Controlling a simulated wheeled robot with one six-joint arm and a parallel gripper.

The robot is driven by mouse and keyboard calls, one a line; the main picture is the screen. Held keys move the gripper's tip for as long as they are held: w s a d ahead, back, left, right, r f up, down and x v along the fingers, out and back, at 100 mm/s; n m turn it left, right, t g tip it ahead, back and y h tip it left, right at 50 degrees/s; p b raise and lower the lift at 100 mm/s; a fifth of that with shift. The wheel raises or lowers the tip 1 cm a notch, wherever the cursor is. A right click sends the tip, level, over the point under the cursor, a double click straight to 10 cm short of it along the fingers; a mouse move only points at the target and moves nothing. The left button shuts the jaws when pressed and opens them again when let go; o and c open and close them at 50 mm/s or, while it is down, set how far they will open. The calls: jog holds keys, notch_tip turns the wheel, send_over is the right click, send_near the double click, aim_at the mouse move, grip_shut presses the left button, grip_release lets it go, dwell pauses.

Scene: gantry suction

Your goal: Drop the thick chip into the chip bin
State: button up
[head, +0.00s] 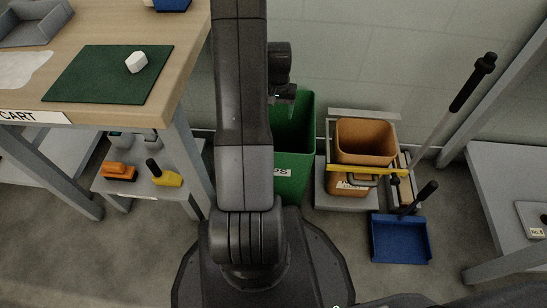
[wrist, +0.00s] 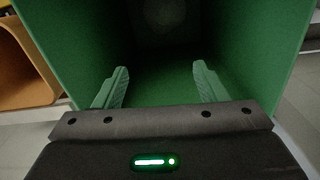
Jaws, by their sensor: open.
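The green chip bin (head: 292,165) stands on the floor behind my arm, and the end of its label reads "PS". My arm covers its left part in the head view. In the wrist view the bin's green walls (wrist: 75,40) surround a dark inside. My gripper (wrist: 160,68) is over the bin's opening, with its two fingers apart and nothing between them. I see no thick chip that I can name for sure; the bin's bottom is too dark to make out what lies there.

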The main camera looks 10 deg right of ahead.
notch_tip(320, 180, up, 14)
jog(key=p, duration=0.4)
jog(key=shift+p, duration=0.35)
jog(key=shift+f, duration=0.15)
notch_tip(320, 180, down, 14)
jog(key=b, duration=0.5)
notch_tip(320, 180, up, 4)
jog(key=p, duration=0.3)
